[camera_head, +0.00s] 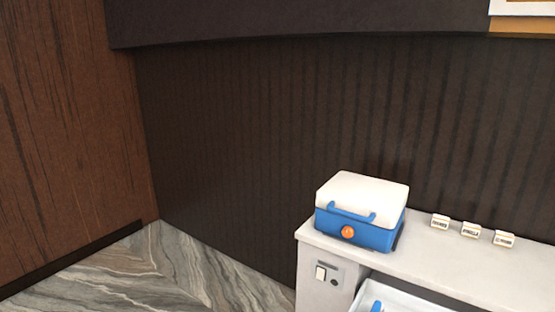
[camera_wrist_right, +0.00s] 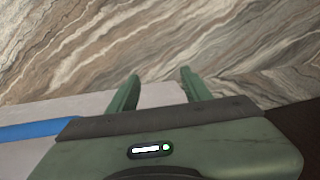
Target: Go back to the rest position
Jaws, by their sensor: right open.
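My right gripper (camera_wrist_right: 160,88) shows in the right wrist view with its two green fingers apart and nothing between them. Its fingertips are over the edge of a pale surface (camera_wrist_right: 75,106), with the marbled floor beyond. My left gripper is in neither view, and the head view shows neither arm.
In the head view a white counter (camera_head: 318,238) stands at the lower right against a dark ribbed wall (camera_head: 300,110). A blue cooler with a white lid (camera_head: 361,211) and three small labels (camera_head: 471,230) sit on it. A white tray (camera_head: 400,297) shows below. The marbled floor (camera_head: 150,270) at left is clear.

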